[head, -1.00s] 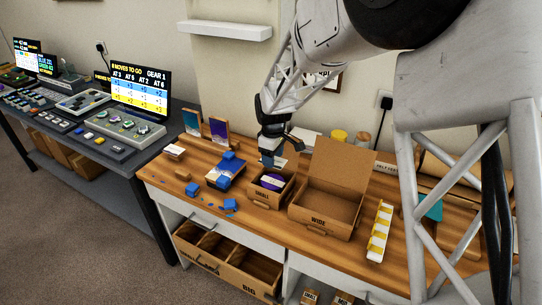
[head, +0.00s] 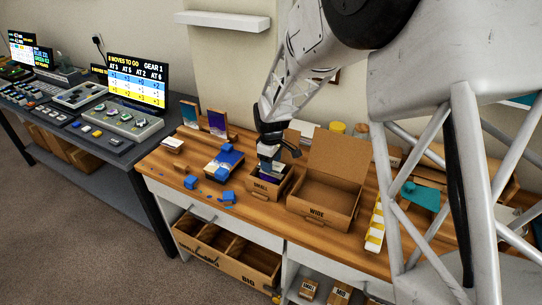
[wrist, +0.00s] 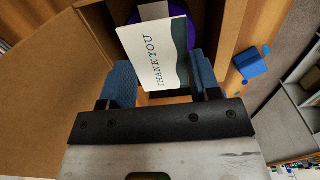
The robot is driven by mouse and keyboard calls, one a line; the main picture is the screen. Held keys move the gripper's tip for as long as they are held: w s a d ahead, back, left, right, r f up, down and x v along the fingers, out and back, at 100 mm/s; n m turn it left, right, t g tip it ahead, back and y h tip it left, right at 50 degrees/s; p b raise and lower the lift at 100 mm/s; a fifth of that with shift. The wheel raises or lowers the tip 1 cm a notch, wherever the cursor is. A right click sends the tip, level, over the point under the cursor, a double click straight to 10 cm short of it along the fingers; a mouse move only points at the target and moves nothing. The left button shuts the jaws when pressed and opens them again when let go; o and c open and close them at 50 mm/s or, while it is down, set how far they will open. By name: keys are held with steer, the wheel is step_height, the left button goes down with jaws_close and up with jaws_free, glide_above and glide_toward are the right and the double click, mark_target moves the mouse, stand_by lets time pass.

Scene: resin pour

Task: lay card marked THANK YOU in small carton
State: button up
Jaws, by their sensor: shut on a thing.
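The white card marked THANK YOU (wrist: 157,55), with a dark teal patch along one side, is between the blue pads of my gripper (wrist: 162,78) in the wrist view. My gripper is shut on it. In the head view my gripper (head: 268,164) points down at the opening of the small carton (head: 259,189), labelled SMALL. A round purple thing (wrist: 189,34) shows beyond the card, inside the carton. My gripper hides most of the carton's inside in the head view, so I cannot tell whether the card touches anything there.
The open wide carton (head: 317,211), lid raised, stands just right of the small one. A blue box (head: 224,163) and loose blue pieces (head: 228,197) lie to the left. A white and yellow strip (head: 374,228) lies at the right. Two upright cards (head: 217,122) stand behind.

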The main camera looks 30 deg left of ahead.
steer(key=shift+f, duration=1.2)
steer(key=o, duration=0.8)
steer(key=shift+r, duration=0.15)
steer(key=shift+r, duration=3.8)
